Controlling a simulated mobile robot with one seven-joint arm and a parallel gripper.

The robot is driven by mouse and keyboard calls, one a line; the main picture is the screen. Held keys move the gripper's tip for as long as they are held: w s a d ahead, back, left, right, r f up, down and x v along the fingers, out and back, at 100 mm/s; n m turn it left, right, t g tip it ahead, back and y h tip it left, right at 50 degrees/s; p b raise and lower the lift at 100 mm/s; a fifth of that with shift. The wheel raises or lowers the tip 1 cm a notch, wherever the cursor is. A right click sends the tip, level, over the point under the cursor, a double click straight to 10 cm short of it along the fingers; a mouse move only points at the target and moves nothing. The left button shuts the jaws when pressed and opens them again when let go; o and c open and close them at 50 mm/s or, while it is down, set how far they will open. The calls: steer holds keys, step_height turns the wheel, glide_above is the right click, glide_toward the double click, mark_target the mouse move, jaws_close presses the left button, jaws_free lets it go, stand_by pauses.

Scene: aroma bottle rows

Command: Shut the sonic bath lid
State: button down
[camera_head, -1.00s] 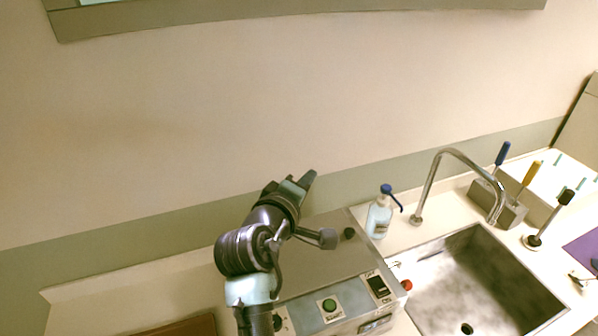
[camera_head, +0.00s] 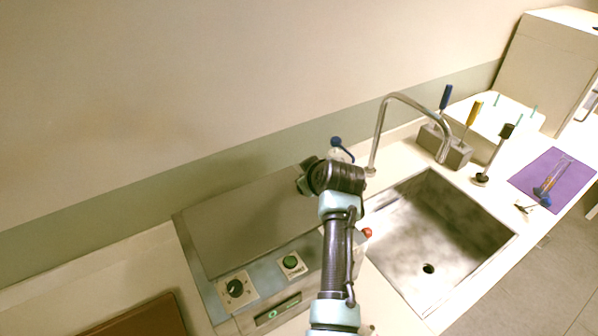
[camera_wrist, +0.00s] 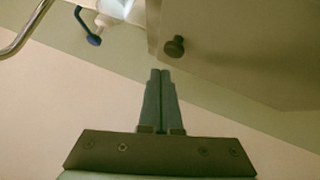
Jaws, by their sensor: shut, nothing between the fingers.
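The sonic bath (camera_head: 188,262) is a metal box left of the sink, with a dial, a green button and a small display on its sloping front. Its grey lid (camera_head: 250,225) appears to lie flat over the top; I cannot tell whether a small gap remains. The lid also fills the upper right of the wrist view (camera_wrist: 245,50), with its dark round knob (camera_wrist: 174,47) just beyond my fingertips. My gripper (camera_wrist: 160,72) is shut and empty, with its fingers close together and apart from the knob. In the head view, my arm hides the fingers and the lid's right end.
A blue-topped pump bottle (camera_head: 337,145) stands behind my wrist. The sink (camera_head: 440,235) and curved tap (camera_head: 378,125) are to the right. Tools in a grey block (camera_head: 455,152) and a purple mat (camera_head: 540,165) lie farther right. A brown board (camera_head: 140,318) is at lower left.

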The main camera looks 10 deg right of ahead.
steer(key=f, duration=0.1)
steer(key=f+b, duration=0.1)
steer(key=shift+w+d+f, duration=0.1)
steer(key=shift+d+f, duration=0.15)
steer(key=shift+f, duration=0.15)
steer(key=shift+f+b, duration=0.15)
steer(key=shift+b, duration=0.25)
